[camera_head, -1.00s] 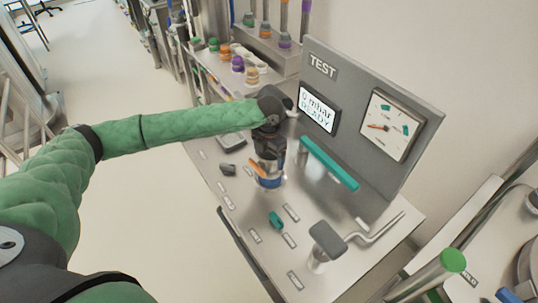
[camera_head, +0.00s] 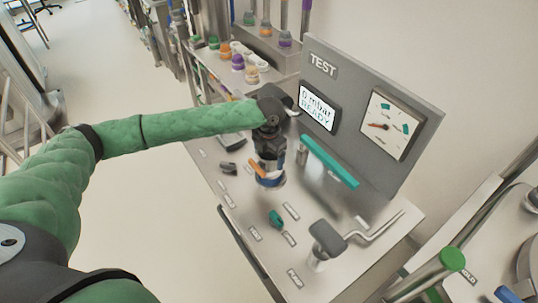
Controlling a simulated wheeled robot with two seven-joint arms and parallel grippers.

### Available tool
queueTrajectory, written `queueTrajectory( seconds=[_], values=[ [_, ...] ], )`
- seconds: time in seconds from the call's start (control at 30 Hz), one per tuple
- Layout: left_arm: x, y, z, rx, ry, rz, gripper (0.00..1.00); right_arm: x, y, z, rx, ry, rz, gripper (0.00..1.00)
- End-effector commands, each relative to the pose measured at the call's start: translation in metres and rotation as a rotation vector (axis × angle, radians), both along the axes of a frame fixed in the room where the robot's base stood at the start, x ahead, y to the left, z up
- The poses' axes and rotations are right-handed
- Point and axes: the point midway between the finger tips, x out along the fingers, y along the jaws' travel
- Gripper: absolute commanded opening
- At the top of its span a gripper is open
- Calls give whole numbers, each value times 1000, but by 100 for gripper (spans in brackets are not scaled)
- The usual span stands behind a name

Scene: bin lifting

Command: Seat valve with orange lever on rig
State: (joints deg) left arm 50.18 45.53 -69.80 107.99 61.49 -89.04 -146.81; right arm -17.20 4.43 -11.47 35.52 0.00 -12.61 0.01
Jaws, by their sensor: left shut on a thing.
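The valve with the orange lever (camera_head: 257,168) is upright under my left gripper (camera_head: 269,157), which is shut on it. A blue band shows around the valve's lower part, and the gripper hides much of its top. The valve is over the grey top of the test rig (camera_head: 322,205), in front of the TEST panel (camera_head: 345,75). I cannot tell whether its base touches the rig. My right gripper is not in view.
A teal bar (camera_head: 330,161) runs along the panel's foot, with a small metal cylinder (camera_head: 302,155) near it. A teal knob (camera_head: 275,218) and a dark-headed lever clamp (camera_head: 327,238) stand nearer the front. Colored parts (camera_head: 238,62) stand on the shelf behind.

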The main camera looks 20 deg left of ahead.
Motion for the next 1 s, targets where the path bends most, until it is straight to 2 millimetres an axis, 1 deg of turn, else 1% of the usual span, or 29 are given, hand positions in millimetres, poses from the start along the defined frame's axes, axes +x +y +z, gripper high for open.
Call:
queueTrajectory(
  seconds=[0.37,1.0],
  values=[
    [1,0,0,-1,-2,0,29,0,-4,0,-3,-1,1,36],
    [1,0,-11,0,-1,0,29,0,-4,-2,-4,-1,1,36]
  ],
)
